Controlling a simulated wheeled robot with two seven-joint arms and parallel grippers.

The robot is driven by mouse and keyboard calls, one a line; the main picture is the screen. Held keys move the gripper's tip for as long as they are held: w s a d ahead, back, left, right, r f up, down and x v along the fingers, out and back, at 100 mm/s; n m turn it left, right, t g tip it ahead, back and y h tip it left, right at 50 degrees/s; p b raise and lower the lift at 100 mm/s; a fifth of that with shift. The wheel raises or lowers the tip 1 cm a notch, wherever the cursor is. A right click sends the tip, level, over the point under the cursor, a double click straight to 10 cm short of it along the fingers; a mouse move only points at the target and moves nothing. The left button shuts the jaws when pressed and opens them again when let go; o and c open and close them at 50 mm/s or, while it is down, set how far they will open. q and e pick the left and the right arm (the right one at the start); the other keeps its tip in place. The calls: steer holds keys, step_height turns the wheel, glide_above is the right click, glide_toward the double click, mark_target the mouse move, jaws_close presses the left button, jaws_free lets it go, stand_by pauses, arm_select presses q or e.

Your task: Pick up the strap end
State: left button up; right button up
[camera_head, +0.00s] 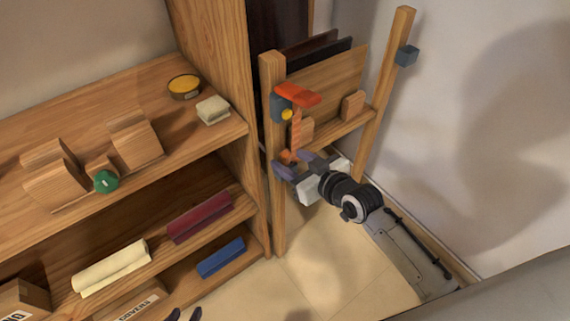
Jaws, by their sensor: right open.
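An orange strap (295,128) hangs down from a red-orange piece (298,95) at the top of the left wooden post. Its lower end (288,156) is at the fingers of my right gripper (293,163). The right gripper is open, with its fingers close about the strap end; whether they touch it I cannot tell.
A blue block (406,55) sits on the right post. A wooden shelf (215,145) at left holds a yellow-topped tin (184,86), wooden stands and rolled cloths (200,217). The floor (325,270) below is clear.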

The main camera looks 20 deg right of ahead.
steer(key=shift+w, duration=0.15)
steer(key=c, duration=1.1)
jaws_close()
steer(key=shift+r, duration=0.1)
